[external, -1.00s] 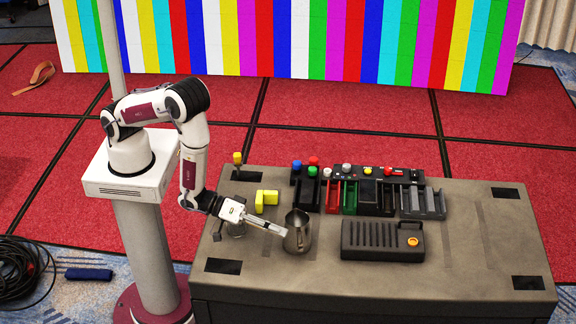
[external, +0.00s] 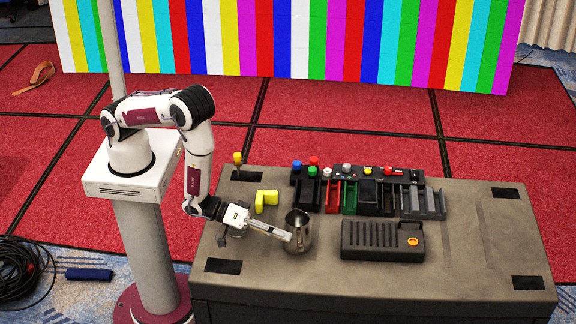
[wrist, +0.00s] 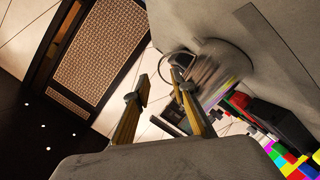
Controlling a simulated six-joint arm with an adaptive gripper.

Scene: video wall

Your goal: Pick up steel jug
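The steel jug (external: 303,232) stands upright on the table, near the middle of its left half. My gripper (external: 288,236) reaches in from the left, and its tip overlaps the jug's left side in the external view. In the wrist view the jug (wrist: 222,66) is a shiny, reflective body right of centre, with a thin curved loop at its left. My gripper (wrist: 158,90) shows two separated fingers with a gap between them. The right finger overlaps the jug's near edge; I cannot tell whether it touches. Nothing is clearly held between the fingers.
The grey table (external: 470,270) has a black ribbed case (external: 382,240) right of the jug. Coloured bins (external: 350,197) and a button panel (external: 370,171) stand behind. A yellow block (external: 266,200) lies behind my gripper. The table's front area is clear.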

